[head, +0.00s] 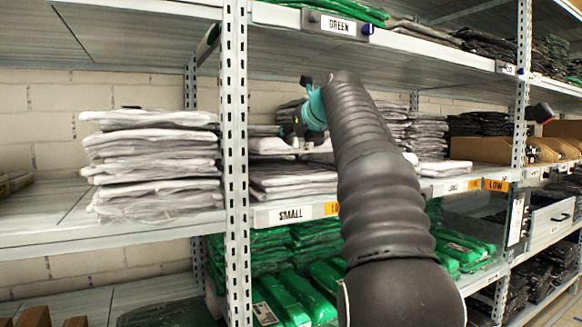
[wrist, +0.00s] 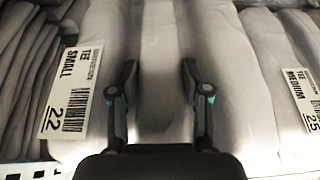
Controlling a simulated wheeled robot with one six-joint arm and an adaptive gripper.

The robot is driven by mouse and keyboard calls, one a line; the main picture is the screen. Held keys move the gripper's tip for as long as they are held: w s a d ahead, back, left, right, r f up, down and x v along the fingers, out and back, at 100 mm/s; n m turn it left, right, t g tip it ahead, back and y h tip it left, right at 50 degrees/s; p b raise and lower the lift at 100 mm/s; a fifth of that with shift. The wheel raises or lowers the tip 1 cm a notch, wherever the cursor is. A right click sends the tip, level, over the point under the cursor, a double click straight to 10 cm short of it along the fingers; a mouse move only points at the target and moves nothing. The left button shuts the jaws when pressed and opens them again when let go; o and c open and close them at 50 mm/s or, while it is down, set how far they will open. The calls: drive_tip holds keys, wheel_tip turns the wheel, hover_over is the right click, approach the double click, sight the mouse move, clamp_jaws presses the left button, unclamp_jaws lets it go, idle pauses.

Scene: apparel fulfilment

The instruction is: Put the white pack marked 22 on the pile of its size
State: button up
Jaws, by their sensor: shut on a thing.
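My gripper (wrist: 162,75) is shut on a white pack (wrist: 100,40) with a label reading TEE SMALL 22 at its left side in the wrist view. The two fingers stand some way apart with white fabric between them. In the head view my gripper (head: 300,138) is over the white pile (head: 283,185) on the shelf bay marked SMALL (head: 291,214). The held pack (head: 270,146) partly shows there, above the pile; whether it touches the pile I cannot tell. My arm hides part of this bay.
A pack labelled TEE MEDIUM 25 (wrist: 302,92) lies at the right in the wrist view. A tall white pile (head: 155,165) stands left of the metal upright (head: 234,150). Another shelf (head: 270,62) is close above. Green packs (head: 295,285) fill the shelf below.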

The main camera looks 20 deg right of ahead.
drive_tip(key=shift+a+f+b, duration=0.15)
drive_tip(key=shift+f+b, duration=0.15)
drive_tip(key=shift+f, duration=0.4)
drive_tip(key=shift+f+b, duration=0.85)
drive_tip(key=shift+f, duration=0.9)
drive_tip(key=shift+f, duration=0.1)
drive_tip(key=o, duration=1.3)
drive_tip(key=shift+r, duration=0.2)
drive_tip(key=v, duration=1.2)
drive_tip(key=shift+f, duration=0.15)
